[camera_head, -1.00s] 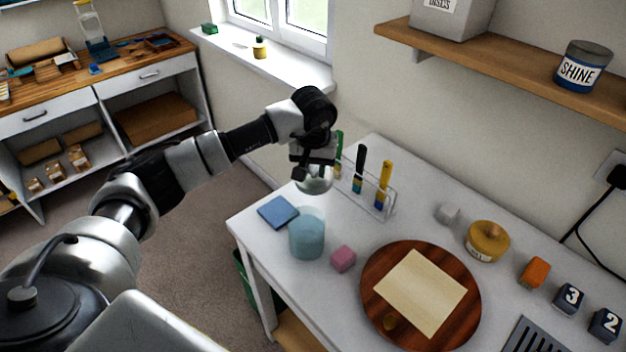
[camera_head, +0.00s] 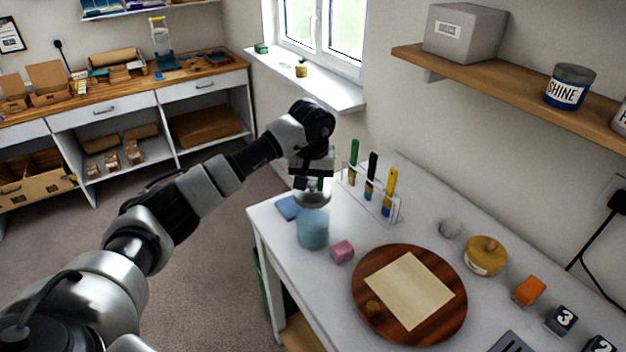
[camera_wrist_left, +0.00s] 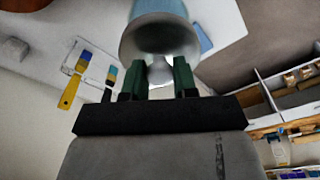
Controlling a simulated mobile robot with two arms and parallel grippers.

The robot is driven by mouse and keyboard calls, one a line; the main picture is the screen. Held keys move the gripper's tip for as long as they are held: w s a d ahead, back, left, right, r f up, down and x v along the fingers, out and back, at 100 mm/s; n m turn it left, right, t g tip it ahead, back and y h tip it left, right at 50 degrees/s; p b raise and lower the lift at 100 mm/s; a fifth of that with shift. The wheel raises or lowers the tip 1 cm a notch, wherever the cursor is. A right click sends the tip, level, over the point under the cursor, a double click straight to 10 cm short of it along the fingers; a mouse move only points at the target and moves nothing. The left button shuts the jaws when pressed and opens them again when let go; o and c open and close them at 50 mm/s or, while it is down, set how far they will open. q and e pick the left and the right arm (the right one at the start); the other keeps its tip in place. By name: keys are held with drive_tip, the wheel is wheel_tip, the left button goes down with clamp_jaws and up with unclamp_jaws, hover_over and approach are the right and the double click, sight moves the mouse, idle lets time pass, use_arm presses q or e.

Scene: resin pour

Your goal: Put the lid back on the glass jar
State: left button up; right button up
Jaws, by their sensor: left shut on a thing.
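The glass jar (camera_head: 313,230) is a light blue cylinder standing near the left end of the white table. I cannot tell whether the lid touches the rim. My right gripper is not in view.
A blue flat pad (camera_head: 287,207) lies left of the jar. A pink cube (camera_head: 342,251) is close to its right. A round wooden board (camera_head: 450,325) with a paper sheet lies further right.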

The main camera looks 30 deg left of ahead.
sight(313, 192)
use_arm(q)
wheel_tip(313, 192, down, 3)
drive_tip(key=shift+d+f+b, duration=0.1)
drive_tip(key=shift+f+b, duration=0.1)
drive_tip(key=shift+b, duration=0.7)
drive_tip(key=shift+f+b, duration=0.75)
drive_tip(key=shift+f, duration=0.3)
drive_tip(key=shift+f+b, duration=0.15)
drive_tip(key=shift+b, duration=0.5)
idle(0.8)
idle(0.3)
drive_tip(key=o, duration=1)
drive_tip(key=shift+o, duration=0.3)
drive_tip(key=o, duration=0.4)
